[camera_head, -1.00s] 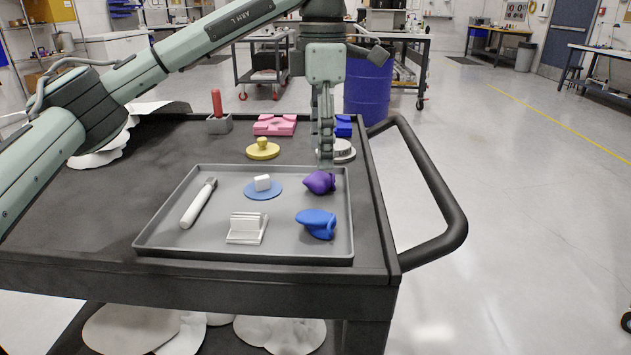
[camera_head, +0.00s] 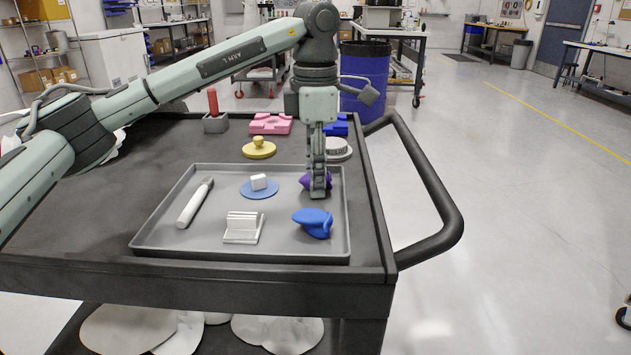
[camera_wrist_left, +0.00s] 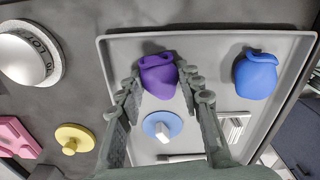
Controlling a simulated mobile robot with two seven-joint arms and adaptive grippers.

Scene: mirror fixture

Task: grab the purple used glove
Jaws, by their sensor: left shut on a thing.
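The purple used glove (camera_head: 305,181) is a crumpled lump in the back right part of the grey tray (camera_head: 152,236). In the head view my left gripper (camera_head: 318,190) reaches down onto it from above and covers most of it. In the left wrist view the purple glove (camera_wrist_left: 159,77) sits between the two fingers of the left gripper (camera_wrist_left: 160,85), which are shut on it. The glove appears still at tray level. My right gripper is not in view.
The tray also holds a blue glove (camera_head: 313,222), a white holder (camera_head: 243,227), a white cube (camera_head: 259,182) on a blue disc and a white stick (camera_head: 195,204). Behind it stand a yellow knobbed piece (camera_head: 259,148), a pink block (camera_head: 270,123) and a grey round piece (camera_head: 338,149). A black handle (camera_head: 440,200) rises at right.

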